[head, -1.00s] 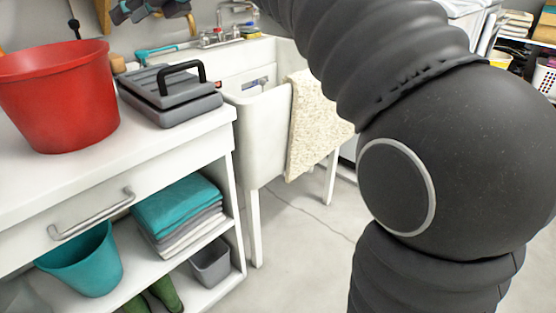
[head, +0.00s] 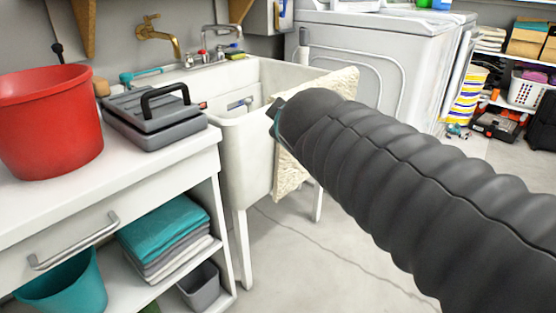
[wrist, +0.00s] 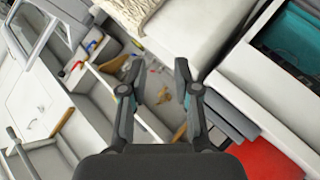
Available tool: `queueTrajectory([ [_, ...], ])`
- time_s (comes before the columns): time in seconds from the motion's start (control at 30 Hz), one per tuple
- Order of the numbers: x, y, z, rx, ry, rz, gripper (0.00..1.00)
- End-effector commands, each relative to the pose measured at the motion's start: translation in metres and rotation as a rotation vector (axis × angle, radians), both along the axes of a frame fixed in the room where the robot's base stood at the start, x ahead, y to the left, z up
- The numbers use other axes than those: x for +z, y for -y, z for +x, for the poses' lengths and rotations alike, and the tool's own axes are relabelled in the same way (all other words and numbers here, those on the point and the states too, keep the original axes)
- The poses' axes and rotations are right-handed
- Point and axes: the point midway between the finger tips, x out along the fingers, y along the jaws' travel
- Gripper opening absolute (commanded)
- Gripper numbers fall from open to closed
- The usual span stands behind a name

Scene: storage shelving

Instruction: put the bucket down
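A red bucket (head: 50,125) stands upright on the white counter (head: 160,160) at the left in the head view. A red surface (wrist: 265,160) at the lower right of the wrist view looks like part of it. A teal bucket (head: 65,285) sits on the shelf below the drawer. My gripper (wrist: 157,98) is open, with nothing between its two fingers in the wrist view. In the head view my arm hides most of it, near the sink's front edge and apart from both buckets.
A grey case (head: 155,120) with a black handle lies beside the red bucket. A white sink (head: 245,145) with a cream towel (head: 290,180) over its edge stands right of the counter. Floor (head: 300,265) is clear.

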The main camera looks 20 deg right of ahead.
Motion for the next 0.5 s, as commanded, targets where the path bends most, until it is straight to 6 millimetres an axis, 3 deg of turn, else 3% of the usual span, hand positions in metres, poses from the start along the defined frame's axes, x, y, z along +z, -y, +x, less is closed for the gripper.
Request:
queueTrajectory([
  [0.03,-0.032,0.004,-0.025,-0.069,-0.077,0.110,0.31],
  [0.1,-0.076,0.003,-0.059,-0.164,-0.192,0.265,0.31],
  [0.2,-0.126,-0.007,-0.103,-0.272,-0.335,0.448,0.31],
  [0.33,-0.164,-0.022,-0.143,-0.360,-0.466,0.602,0.31],
  [0.5,-0.180,-0.031,-0.161,-0.400,-0.529,0.670,0.31],
])
